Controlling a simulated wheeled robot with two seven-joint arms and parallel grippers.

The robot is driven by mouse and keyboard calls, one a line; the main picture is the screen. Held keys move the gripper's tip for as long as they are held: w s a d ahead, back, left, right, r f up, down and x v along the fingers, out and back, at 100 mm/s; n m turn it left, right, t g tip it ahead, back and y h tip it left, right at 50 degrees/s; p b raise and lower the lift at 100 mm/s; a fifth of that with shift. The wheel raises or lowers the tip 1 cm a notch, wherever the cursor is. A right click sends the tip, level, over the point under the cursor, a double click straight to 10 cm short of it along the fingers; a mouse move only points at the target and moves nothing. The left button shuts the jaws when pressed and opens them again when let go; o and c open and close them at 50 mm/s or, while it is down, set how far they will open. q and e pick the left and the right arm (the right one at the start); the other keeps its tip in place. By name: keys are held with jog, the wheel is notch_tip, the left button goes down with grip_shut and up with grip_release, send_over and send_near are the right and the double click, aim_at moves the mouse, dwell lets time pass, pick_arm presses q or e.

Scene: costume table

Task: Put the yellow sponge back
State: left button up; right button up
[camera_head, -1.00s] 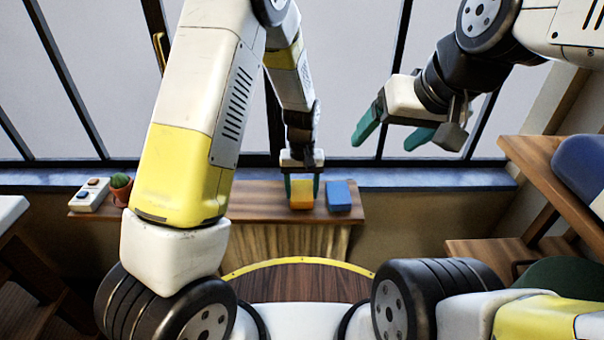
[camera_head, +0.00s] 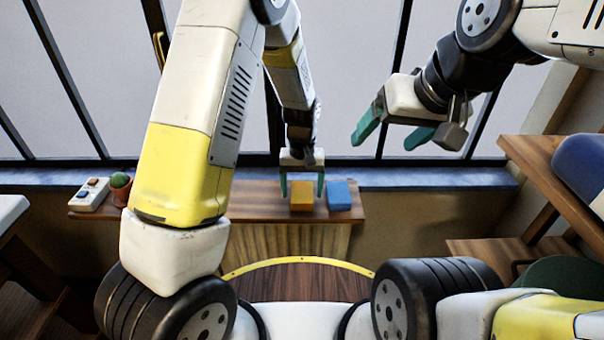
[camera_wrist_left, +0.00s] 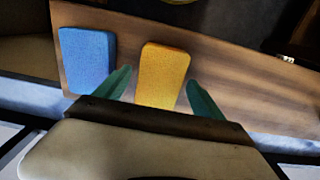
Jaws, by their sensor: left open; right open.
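The yellow sponge (camera_head: 301,196) rests on the wooden shelf below the window, just left of a blue sponge (camera_head: 339,195). My left gripper (camera_head: 302,192) is open, with its teal fingers on either side of the yellow sponge and gaps between. In the left wrist view the yellow sponge (camera_wrist_left: 162,75) lies between the fingertips (camera_wrist_left: 160,88), and the blue sponge (camera_wrist_left: 88,60) is outside them. My right gripper (camera_head: 392,130) is open and empty, raised in front of the window at the right.
The wooden shelf (camera_head: 250,203) also holds a white box with buttons (camera_head: 90,194) and a small potted cactus (camera_head: 121,187) at its left end. A wooden rack (camera_head: 545,165) with a blue item (camera_head: 585,165) stands at the right.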

pick_arm(q)
notch_tip(320, 180, up, 10)
notch_tip(320, 180, up, 14)
jog(key=t+h, duration=0.2)
send_over(302, 191)
jog(key=s+a, duration=0.7)
jog(key=a, duration=0.1)
jog(key=s+a+r+t, duration=0.2)
jog(key=s+a, duration=0.1)
jog(key=s, duration=0.3)
jog(key=s+a+r+t, duration=0.2)
jog(key=s+a+r, duration=0.1)
jog(key=s, duration=0.4)
jog(key=shift+r+m, duration=0.3)
jog(key=shift+a, duration=0.15)
